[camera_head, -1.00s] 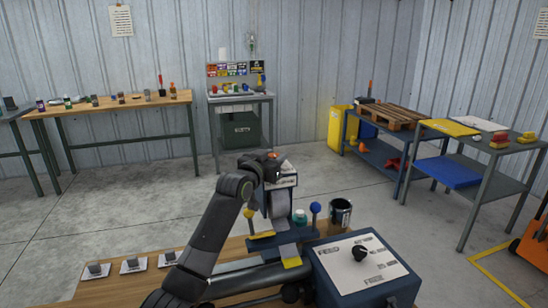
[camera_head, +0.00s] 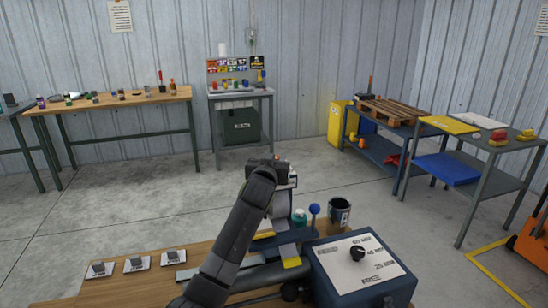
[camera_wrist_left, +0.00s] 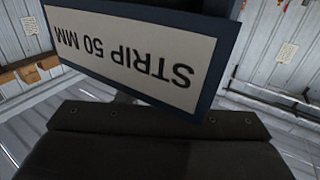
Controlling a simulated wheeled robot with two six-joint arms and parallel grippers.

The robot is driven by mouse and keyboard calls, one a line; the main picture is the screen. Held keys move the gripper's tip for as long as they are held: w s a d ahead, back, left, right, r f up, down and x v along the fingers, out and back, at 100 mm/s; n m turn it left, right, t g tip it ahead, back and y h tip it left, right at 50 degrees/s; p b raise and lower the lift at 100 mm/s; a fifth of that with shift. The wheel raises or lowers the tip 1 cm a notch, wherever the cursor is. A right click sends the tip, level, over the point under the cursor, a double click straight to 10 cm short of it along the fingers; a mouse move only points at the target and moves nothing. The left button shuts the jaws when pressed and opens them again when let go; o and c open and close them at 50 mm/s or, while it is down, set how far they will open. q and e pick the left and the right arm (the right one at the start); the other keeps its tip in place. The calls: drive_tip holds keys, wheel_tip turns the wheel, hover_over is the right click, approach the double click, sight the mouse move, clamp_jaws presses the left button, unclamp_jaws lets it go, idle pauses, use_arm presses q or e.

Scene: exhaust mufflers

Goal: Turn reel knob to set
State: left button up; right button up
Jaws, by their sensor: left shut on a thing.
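The black knob (camera_head: 357,253) sits on the white sloping face of a blue box (camera_head: 335,276) at the front right. The face has printed settings; "FREE" reads at its lower edge. My left gripper (camera_head: 270,163) is at the top of the blue and white stand left of the box, well apart from that knob. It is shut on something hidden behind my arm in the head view. In the left wrist view, a blue-framed plate (camera_wrist_left: 135,52) reading "STRIP 50 MM", upside down, is close in front of the gripper. The fingertips are not clear. My right gripper is not in view.
A blue ball-topped lever (camera_head: 314,209), a teal-capped item (camera_head: 299,217) and a dark can (camera_head: 339,213) stand behind the box. White cards with small grey blocks (camera_head: 136,264) lie on the wooden bench at left. The floor beyond is clear.

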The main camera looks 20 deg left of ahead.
use_arm(q)
drive_tip(key=n+y+b, duration=0.1)
drive_tip(key=y+b, duration=0.1)
drive_tip(key=n+g+y+b, duration=0.1)
drive_tip(key=n+y+b, duration=0.1)
drive_tip(key=b, duration=0.1)
drive_tip(key=n+g+y+b, duration=0.1)
drive_tip(key=y+b, duration=0.1)
drive_tip(key=b, duration=0.1)
drive_tip(key=shift+d+f+y, duration=0.1)
drive_tip(key=shift+f+y, duration=0.2)
drive_tip(key=shift+n+y+b, duration=0.4)
drive_tip(key=shift+n+b, duration=0.1)
drive_tip(key=shift+b, duration=0.1)
drive_tip(key=shift+r+n+g+y+b, duration=0.15)
drive_tip(key=shift+n+g+y+b, duration=0.55)
drive_tip(key=shift+b, duration=0.25)
drive_tip(key=shift+r+g+y+b, duration=0.15)
drive_tip(key=shift+g+y+b, duration=0.2)
drive_tip(key=shift+y, duration=0.15)
drive_tip(key=o, duration=0.9)
drive_tip(key=shift+s, duration=0.1)
